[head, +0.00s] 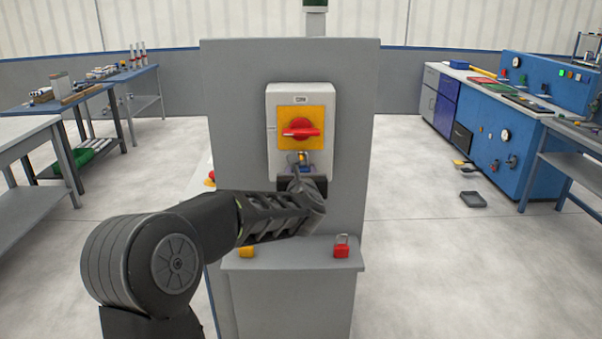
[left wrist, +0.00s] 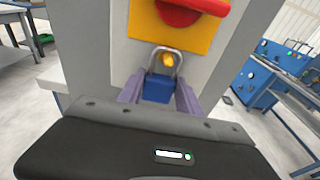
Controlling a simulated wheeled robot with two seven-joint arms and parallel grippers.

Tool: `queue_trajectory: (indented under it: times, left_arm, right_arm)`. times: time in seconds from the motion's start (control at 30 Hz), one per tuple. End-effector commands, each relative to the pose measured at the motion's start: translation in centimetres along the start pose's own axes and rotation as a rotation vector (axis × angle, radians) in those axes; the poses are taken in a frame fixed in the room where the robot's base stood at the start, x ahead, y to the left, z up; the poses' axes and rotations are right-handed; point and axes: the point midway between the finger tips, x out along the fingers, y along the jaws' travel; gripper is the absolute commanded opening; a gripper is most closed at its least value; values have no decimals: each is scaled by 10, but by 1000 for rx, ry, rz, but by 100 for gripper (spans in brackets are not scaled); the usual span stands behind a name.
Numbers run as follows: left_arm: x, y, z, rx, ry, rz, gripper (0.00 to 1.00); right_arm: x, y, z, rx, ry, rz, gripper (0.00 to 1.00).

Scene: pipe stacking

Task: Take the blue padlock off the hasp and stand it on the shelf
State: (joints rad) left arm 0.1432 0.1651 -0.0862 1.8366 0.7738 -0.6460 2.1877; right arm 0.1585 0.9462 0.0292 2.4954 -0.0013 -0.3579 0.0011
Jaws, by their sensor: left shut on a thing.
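The blue padlock (left wrist: 157,88) shows in the left wrist view with its shackle up, below the red rotary handle; the shackle is in front of or through a yellow part, and I cannot tell which. In the head view the padlock is mostly hidden behind my left gripper (head: 302,174). The left gripper (left wrist: 160,99) is shut on the padlock's body, its purple fingers on both sides. The hasp (head: 301,157) is at the bottom of the grey switch box (head: 279,143). The shelf (head: 290,255) juts from the panel below. My right gripper is not in view.
A yellow padlock (head: 246,251) and a red padlock (head: 341,246) stand on the shelf's left and right, with bare shelf between them. My left arm crosses in front of the panel (head: 352,110). Workbenches stand well away at both sides.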

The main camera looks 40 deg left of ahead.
Motion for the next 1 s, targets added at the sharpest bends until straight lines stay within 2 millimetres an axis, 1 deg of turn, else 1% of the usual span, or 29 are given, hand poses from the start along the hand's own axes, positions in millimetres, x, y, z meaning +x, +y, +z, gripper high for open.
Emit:
queue_trajectory:
  times: [0.23, 0.37, 0.47, 0.57, 0.7, 0.8, 0.9, 1.0]
  left_arm:
    - [-4, 0, 16, -2, -4, 0, 0]
    - [-23, -1, 10, -2, -3, -3, 0]
    - [-42, 0, 8, -3, -4, -3, 0]
    - [-67, 0, 3, -2, -4, -4, 0]
    - [-107, -1, -2, -3, -5, -4, 0]
    - [-134, 0, -6, -3, -5, -3, 0]
    - [-154, 0, -10, -1, -4, -2, 0]
    - [-169, 0, -11, -1, -4, -2, 0]
  right_arm:
    - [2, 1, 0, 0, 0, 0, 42]
    - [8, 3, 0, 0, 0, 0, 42]
    - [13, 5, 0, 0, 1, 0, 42]
    - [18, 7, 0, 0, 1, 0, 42]
    - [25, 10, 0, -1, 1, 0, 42]
    - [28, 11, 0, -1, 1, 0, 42]
    - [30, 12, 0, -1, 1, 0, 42]
    - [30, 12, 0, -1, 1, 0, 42]
